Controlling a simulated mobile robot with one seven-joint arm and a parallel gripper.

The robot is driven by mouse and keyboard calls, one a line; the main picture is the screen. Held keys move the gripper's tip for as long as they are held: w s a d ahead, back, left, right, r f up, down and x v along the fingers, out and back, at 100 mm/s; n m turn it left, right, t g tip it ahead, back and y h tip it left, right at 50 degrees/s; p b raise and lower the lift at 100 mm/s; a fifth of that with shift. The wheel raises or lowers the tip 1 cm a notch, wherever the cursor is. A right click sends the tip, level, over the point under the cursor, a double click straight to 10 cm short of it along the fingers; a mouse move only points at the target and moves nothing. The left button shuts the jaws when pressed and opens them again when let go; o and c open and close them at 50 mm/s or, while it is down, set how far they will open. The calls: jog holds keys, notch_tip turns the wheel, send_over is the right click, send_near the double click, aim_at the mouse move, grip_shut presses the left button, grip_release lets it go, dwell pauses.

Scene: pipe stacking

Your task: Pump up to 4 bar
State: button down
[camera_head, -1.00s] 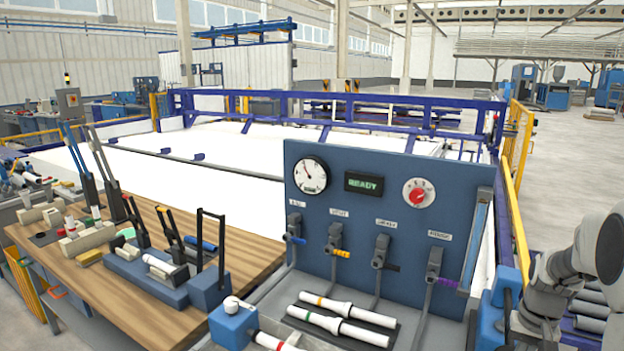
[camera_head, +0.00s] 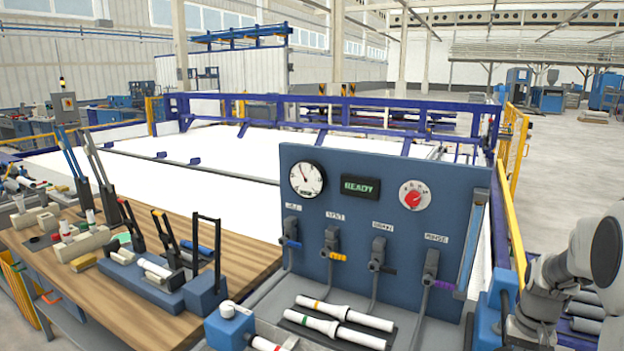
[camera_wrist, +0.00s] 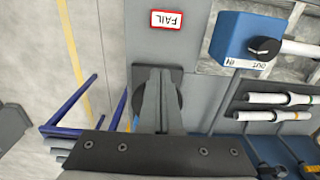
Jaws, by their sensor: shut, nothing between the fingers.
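The pressure gauge (camera_head: 307,179) is a white dial at the top left of the blue panel (camera_head: 330,250). Its needle points up and left; its numbers are too small to read. A green display (camera_head: 360,188) beside it reads READY. A red knob (camera_head: 414,195) is at the panel's top right. A blue unit with an upright black handle (camera_head: 206,275) stands at the bench's right end. My gripper (camera_wrist: 160,85) is shut and empty in the wrist view, above a dark square plate (camera_wrist: 172,92). In the head view my gripper is out of frame.
Several valves, including one with a blue handle (camera_head: 290,243), line the panel. White pipes (camera_head: 340,322) lie below it. The wooden bench (camera_head: 130,300) holds several tools.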

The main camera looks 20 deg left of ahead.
jog(key=shift+s+r+p, duration=0.25)
jog(key=shift+r+p, duration=0.15)
jog(key=shift+r, duration=0.75)
jog(key=shift+f, duration=0.2)
notch_tip(320, 180, down, 7)
jog(key=b, duration=0.4)
jog(key=shift+r+b, duration=0.2)
jog(key=shift+b, duration=0.15)
jog(key=shift+w+f, duration=0.1)
jog(key=shift+f, duration=0.1)
dwell(0.5)
jog(key=shift+w+f+b, duration=0.1)
jog(key=shift+f+b, duration=0.75)
jog(key=shift+f, duration=0.2)
jog(key=shift+f, duration=0.2)
jog(key=shift+w+f+b, duration=0.1)
jog(key=shift+f+b, duration=0.55)
jog(key=shift+f, duration=0.15)
